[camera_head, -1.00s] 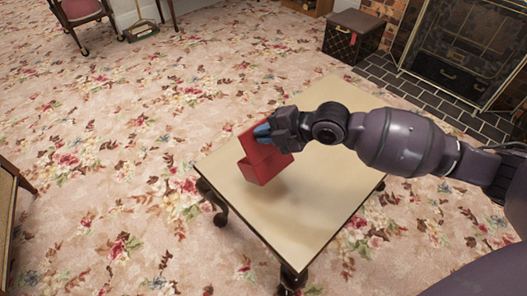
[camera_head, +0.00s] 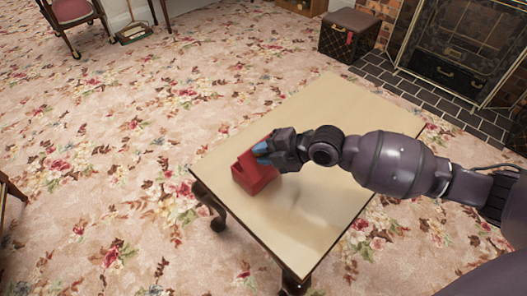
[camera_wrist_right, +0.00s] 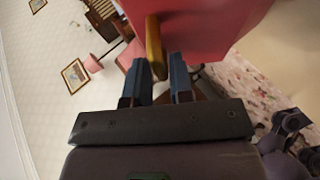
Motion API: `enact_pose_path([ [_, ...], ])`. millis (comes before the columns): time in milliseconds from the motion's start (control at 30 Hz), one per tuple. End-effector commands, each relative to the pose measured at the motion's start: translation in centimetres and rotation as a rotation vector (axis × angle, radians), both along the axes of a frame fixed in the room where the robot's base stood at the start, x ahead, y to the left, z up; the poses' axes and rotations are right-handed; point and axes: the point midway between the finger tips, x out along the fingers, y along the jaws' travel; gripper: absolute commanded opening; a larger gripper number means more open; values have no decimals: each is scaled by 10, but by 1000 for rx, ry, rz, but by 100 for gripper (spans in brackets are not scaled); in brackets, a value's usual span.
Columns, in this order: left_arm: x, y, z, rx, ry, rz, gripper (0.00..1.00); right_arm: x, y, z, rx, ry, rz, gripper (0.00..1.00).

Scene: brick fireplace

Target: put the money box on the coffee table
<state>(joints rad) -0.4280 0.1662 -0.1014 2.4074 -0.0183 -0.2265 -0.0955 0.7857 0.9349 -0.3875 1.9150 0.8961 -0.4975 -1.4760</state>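The red money box (camera_head: 250,179) is at the left part of the coffee table (camera_head: 300,121), which has a pale top and dark curved legs. The box is on the top or just above it; I cannot tell which. My right gripper (camera_head: 261,152) is at the box's upper part, its fingers around the handle. In the right wrist view, the red box (camera_wrist_right: 205,22) fills the top, and a gold handle (camera_wrist_right: 154,45) reaches between the two blue-grey fingers (camera_wrist_right: 164,80), which look closed on it. My left gripper is out of view.
A dark patterned chest (camera_head: 349,35) stands at the back beside the brick fireplace with its screen (camera_head: 455,50). A chair (camera_head: 72,14) is at the far left. Most of the tabletop is clear, and flowered carpet surrounds the table.

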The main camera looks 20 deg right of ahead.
Motion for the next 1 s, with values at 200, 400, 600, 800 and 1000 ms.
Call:
enact_pose_path([
  [200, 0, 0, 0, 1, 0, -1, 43, 0, 0, 0, -1, -1, 1, 36],
  [400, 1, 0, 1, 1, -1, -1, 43, -1, -2, 2, -1, -2, -1, 36],
  [600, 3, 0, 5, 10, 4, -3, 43, -14, -15, 16, -5, -6, 1, 36],
  [800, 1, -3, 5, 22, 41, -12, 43, -36, -38, 36, -6, -7, 2, 36],
  [1000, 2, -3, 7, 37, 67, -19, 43, -56, -57, 52, -4, -5, 2, 36],
])
